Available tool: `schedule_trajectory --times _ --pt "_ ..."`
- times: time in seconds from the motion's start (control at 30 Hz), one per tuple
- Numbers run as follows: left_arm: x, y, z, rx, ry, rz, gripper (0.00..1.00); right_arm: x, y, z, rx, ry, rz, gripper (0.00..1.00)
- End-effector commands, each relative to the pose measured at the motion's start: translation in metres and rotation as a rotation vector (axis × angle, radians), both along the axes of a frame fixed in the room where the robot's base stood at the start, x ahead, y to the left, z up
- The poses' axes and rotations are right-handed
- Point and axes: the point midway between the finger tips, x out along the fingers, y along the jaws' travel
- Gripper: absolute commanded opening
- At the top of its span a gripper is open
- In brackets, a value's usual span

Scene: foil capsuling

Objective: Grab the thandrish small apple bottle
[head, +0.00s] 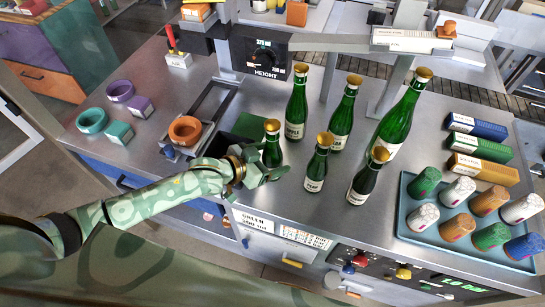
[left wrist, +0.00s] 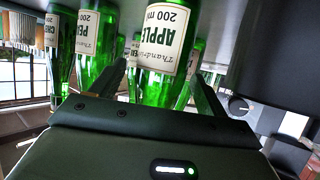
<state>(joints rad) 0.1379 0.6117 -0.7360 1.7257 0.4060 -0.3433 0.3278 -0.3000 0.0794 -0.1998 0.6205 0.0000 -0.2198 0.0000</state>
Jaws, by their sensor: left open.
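The small green apple bottle (head: 272,148) stands upright on the steel bench, with a gold cap. In the left wrist view the bottle (left wrist: 162,45) fills the middle, and its cream label reads "APPLE 200 ml" and "Thandrish". My left gripper (head: 274,173) is at the near side of this bottle, low by its base. In the left wrist view the gripper's (left wrist: 160,85) fingers are open, one on each side of the bottle. I cannot tell whether either finger touches it. My right gripper is not in view.
Other green bottles stand to the right: two small ones (head: 317,170) (head: 364,184) and larger ones behind (head: 297,105) (head: 342,119) (head: 396,122). A blue tray (head: 405,205) of coloured capsules is at the right. A dark green pad (head: 246,126) lies left of the apple bottle.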

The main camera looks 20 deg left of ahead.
Motion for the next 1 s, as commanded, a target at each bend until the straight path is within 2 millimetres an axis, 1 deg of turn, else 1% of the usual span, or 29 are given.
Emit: schedule_trajectory --times 0.1,0.3,0.33,0.37,0.4,0.47,0.5,0.53,0.57,0.83,0.93,1.0 --pt "0.007 -0.005 -0.004 0.000 0.000 -0.001 0.75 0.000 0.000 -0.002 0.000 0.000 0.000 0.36" --pt "0.007 -0.005 -0.004 0.000 0.000 -0.001 0.75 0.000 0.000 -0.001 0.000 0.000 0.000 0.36" --pt "0.007 -0.005 -0.004 0.000 0.000 -0.001 0.70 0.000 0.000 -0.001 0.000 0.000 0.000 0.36" --pt "0.007 -0.005 -0.004 0.000 0.000 -0.001 0.62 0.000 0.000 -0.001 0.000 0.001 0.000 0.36" --pt "0.007 -0.005 -0.004 0.000 0.000 -0.001 0.50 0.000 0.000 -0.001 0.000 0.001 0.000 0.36" --pt "0.007 -0.005 -0.004 0.000 0.000 -0.001 0.34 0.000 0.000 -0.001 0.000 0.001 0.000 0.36" --pt "0.007 -0.005 -0.004 0.000 0.000 -0.001 0.23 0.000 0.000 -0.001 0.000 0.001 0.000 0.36" --pt "0.007 -0.005 -0.004 0.000 0.000 -0.001 0.14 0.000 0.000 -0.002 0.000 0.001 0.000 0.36" --pt "0.007 -0.005 -0.003 -0.001 -0.003 -0.001 0.13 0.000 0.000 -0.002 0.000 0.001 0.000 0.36" --pt "0.007 -0.005 -0.001 -0.001 -0.002 -0.001 0.13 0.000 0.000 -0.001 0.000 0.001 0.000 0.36" --pt "0.007 -0.005 0.006 -0.001 -0.003 -0.001 0.13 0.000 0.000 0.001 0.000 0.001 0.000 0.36" --pt "0.007 -0.005 0.016 -0.001 -0.004 -0.002 0.13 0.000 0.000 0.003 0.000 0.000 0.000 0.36"
